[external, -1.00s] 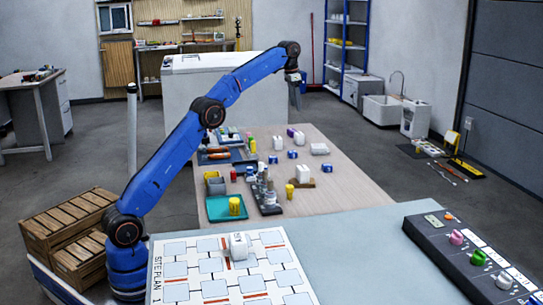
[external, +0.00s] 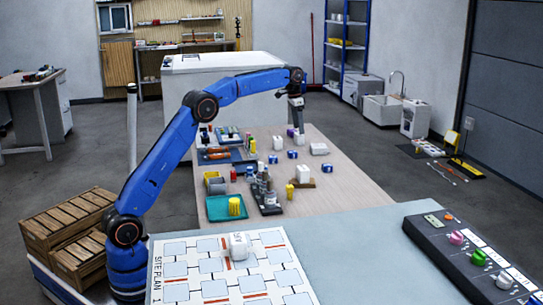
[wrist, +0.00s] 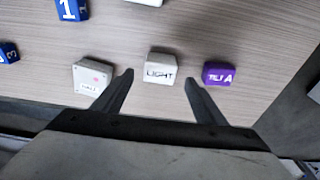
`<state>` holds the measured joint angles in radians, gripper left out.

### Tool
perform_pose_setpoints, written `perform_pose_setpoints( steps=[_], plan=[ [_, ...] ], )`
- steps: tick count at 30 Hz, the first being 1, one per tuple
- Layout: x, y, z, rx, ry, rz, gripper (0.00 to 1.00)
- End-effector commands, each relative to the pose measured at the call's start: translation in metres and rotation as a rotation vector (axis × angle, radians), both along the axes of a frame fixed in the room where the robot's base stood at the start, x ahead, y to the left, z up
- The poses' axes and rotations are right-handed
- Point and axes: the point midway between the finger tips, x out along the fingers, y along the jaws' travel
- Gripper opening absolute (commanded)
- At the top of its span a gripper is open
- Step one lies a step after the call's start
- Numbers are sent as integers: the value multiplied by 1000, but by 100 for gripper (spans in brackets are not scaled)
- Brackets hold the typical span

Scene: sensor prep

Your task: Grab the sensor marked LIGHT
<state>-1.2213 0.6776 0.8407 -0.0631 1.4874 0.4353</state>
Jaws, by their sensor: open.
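The LIGHT sensor (wrist: 160,70) is a small white block with dark lettering on its face, lying on the wood-grain table (wrist: 180,115). In the wrist view it sits between and slightly beyond the tips of my gripper (wrist: 159,82), whose two dark fingers are spread apart with nothing between them. In the external view my gripper (external: 297,120) points down above the far part of the table. The lettering is too small there to tell which white block is LIGHT.
A white block marked HALL (wrist: 91,77) lies just left of the left finger. A purple TILT A block (wrist: 218,74) lies close to the right finger. Blue numbered blocks (wrist: 70,9) lie farther off. A teal tray (external: 220,214) and a site plan board (external: 190,290) are nearer.

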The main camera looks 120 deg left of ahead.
Motion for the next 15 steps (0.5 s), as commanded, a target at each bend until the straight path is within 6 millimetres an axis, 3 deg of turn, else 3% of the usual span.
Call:
perform_pose_setpoints(
  steps=[10, 15],
  plan=[
    [3, 1, -41, -1, 0, 0, 66],
    [4, 3, -50, 1, -1, 0, 66]
  ],
)
